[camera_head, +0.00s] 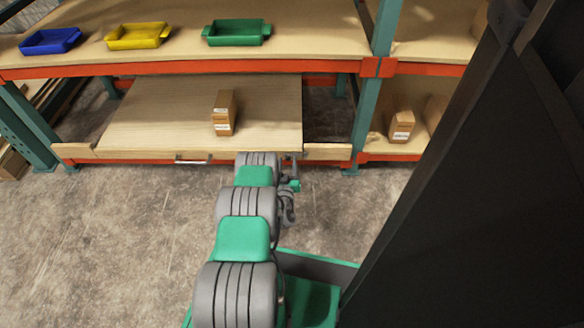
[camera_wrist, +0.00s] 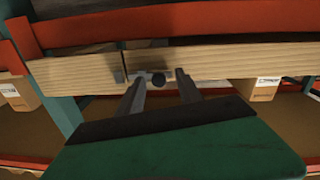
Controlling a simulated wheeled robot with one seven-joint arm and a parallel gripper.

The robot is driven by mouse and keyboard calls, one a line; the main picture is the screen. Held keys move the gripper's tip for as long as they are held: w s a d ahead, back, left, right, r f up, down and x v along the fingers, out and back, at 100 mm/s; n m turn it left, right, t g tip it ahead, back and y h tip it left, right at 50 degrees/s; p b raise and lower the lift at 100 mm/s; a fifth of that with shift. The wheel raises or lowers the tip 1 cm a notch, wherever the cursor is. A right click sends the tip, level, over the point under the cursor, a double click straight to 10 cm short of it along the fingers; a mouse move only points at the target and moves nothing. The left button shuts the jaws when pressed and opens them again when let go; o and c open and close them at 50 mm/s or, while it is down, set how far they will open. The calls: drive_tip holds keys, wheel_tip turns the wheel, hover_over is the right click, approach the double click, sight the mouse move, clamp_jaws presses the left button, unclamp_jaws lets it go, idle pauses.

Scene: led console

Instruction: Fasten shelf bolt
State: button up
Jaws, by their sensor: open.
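The shelf bolt (camera_wrist: 158,79) shows in the wrist view as a small dark round knob on a grey metal plate (camera_wrist: 144,77) at the wooden edge of the shelf board (camera_wrist: 235,62). A narrow dark gap in the wood lies just left of it. My gripper (camera_wrist: 160,82) is open, with one finger on each side of the knob in the picture; I cannot tell whether they touch it. In the head view the pull-out shelf board (camera_head: 150,115) carries a cardboard box (camera_head: 224,113) and has a metal handle (camera_head: 192,160) on its front. My arm covers part of its front edge there.
Blue (camera_head: 50,41), yellow (camera_head: 138,36) and green (camera_head: 237,33) trays stand on the upper shelf. Another box (camera_head: 401,126) stands in the right bay beyond a green post (camera_head: 383,40). The concrete floor at left is clear.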

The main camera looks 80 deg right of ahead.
drive_tip(key=shift+c, duration=0.2)
clamp_jaws()
idle(1.1)
